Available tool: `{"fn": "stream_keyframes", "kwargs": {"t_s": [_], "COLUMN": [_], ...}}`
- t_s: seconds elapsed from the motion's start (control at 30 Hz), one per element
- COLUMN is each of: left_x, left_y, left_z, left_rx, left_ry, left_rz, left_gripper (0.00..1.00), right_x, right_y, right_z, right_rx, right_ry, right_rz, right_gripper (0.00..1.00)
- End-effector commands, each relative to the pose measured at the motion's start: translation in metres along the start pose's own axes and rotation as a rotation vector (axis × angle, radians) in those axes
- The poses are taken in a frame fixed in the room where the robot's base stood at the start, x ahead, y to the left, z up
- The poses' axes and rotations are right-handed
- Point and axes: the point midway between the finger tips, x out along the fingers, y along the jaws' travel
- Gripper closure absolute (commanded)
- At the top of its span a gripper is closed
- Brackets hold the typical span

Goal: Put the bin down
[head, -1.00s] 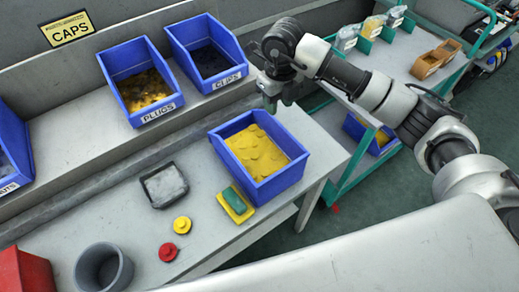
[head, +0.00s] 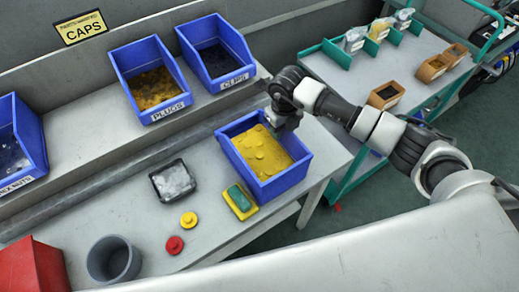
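A blue bin (head: 284,187) filled with yellow caps sits on the grey workbench, near its right end. It looks level. My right gripper (head: 284,124) points down at the bin's far right rim, touching it or very close to it. Its fingertips are partly hidden and small, so I cannot tell whether they are closed on the rim. My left gripper is not in view.
A green and yellow block (head: 240,202), a dark tray (head: 173,181), a yellow knob (head: 189,219), a red knob (head: 174,245) and a grey cup (head: 113,261) share the bench (head: 222,232). Blue PLUGS (head: 168,110) and CLIPS (head: 233,79) bins stand behind. A cart (head: 345,75) stands right.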

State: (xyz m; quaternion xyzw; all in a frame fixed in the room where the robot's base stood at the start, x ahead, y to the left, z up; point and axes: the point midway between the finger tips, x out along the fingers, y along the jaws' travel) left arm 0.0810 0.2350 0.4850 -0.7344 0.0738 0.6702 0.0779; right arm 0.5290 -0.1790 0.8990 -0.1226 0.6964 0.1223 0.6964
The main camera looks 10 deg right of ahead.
Motion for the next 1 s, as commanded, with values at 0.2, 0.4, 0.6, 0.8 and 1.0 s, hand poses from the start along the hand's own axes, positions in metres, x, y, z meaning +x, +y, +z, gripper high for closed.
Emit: {"fn": "stream_keyframes", "kwargs": {"t_s": [0.2, 0.4, 0.6, 0.8, 1.0], "left_x": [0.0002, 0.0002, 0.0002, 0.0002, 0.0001], "left_y": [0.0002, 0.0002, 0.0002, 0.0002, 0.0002], "left_z": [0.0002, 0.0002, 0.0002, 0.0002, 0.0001], "left_rx": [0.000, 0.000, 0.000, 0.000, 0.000], "left_ry": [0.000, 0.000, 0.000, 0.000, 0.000], "left_rz": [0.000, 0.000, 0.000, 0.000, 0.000], "left_gripper": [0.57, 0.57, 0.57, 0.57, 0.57], "right_x": [-0.0003, -0.0004, -0.0006, -0.0007, -0.0009], "right_y": [0.0001, 0.0000, 0.0000, -0.0001, -0.0001], "right_z": [0.0000, 0.0000, 0.0000, 0.0000, 0.0001], "right_rx": [0.000, 0.000, 0.000, 0.000, 0.000], "right_ry": [0.000, 0.000, 0.000, 0.000, 0.000], "right_rz": [0.000, 0.000, 0.000, 0.000, 0.000], "right_gripper": [0.82, 1.00, 1.00, 1.00, 1.00]}}
